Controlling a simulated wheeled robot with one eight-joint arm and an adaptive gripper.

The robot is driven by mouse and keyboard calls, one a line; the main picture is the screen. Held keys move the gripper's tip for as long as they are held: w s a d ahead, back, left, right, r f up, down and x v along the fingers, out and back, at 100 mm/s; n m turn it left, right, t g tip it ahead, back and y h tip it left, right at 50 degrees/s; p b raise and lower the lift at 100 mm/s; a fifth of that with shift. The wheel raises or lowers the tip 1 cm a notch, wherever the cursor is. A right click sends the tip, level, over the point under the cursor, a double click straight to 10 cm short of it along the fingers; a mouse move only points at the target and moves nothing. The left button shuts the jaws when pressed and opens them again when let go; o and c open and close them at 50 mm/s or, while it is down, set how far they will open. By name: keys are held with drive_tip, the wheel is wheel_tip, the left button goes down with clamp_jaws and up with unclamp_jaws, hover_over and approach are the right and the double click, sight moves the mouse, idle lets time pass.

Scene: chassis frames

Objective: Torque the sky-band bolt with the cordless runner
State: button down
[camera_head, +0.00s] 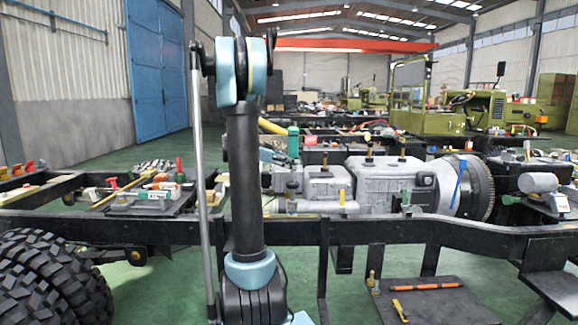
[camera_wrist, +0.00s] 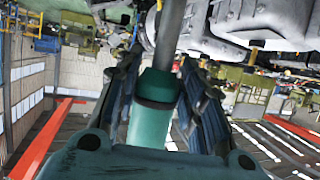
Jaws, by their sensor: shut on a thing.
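In the wrist view my gripper (camera_wrist: 161,72) is shut on a teal-green cylindrical tool body (camera_wrist: 153,118). Its dark ribbed fingers press on both sides, and a grey shaft runs out past the fingertips. It looks like the cordless runner, but its far end is out of view. In the head view my arm stands in front and the gripper cannot be made out behind it. The grey gearbox (camera_head: 390,183) carries several yellow-topped bolts or pegs, one being (camera_head: 369,150). I cannot make out a sky-banded bolt for certain.
A black chassis rail (camera_head: 390,232) crosses in front of the gearbox. A low dark board (camera_head: 437,305) holds orange and yellow tools. Large tyres (camera_head: 50,280) lie at lower left. A tray of small tools (camera_head: 150,200) sits on the left frame. Green floor shows between frames.

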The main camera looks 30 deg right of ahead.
drive_tip(key=shift+f, duration=1.7)
idle(3.5)
drive_tip(key=shift+r, duration=0.15)
idle(1.2)
drive_tip(key=shift+r, duration=1.5)
